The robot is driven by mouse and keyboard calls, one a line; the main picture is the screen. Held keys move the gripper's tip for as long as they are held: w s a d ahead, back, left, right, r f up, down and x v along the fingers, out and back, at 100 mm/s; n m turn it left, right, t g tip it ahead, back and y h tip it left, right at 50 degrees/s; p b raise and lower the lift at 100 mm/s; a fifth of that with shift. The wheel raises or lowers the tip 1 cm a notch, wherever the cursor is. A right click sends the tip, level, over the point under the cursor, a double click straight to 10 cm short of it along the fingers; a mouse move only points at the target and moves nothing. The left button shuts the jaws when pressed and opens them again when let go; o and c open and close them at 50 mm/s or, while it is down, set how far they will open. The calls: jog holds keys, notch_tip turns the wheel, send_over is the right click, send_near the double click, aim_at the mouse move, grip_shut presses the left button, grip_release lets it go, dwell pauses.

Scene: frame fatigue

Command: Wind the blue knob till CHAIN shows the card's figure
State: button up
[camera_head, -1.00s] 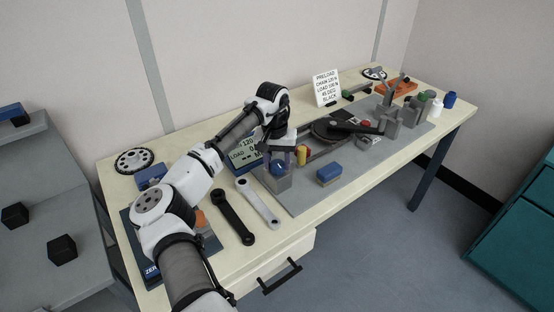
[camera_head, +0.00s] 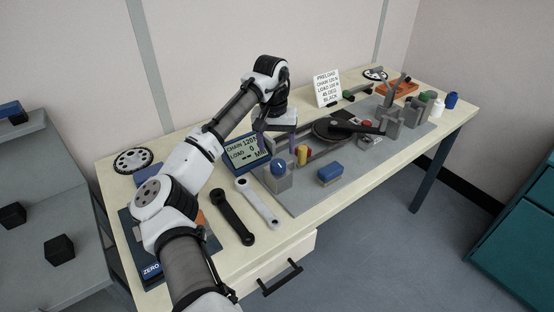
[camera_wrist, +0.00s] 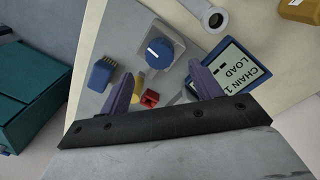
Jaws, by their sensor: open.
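The blue knob (camera_head: 278,167) sits on a grey block at the near left of the grey plate. In the wrist view the knob (camera_wrist: 160,53) shows a white pointer line. My gripper (camera_head: 279,147) is open, above and behind the knob, with its two purple fingers apart and nothing between them. The blue-framed display (camera_head: 243,150) reads CHAIN 120, with LOAD below it; any further digit is unclear. The white card (camera_head: 326,88) stands at the back; its small print seems to read PRELOAD, CHAIN 120 N, a LOAD line, 45 DEG and BLACK.
A yellow piece (camera_head: 302,154) stands close right of the knob, and a blue box (camera_head: 329,173) lies nearer the front. Black and silver crank arms (camera_head: 258,203) lie to the left. A dark crank assembly (camera_head: 345,127) fills the plate's middle.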

aim_at(275, 162)
notch_tip(275, 162, up, 8)
jog(key=shift+a+b, duration=0.2)
jog(key=shift+b, duration=0.2)
jog(key=shift+f, duration=0.1)
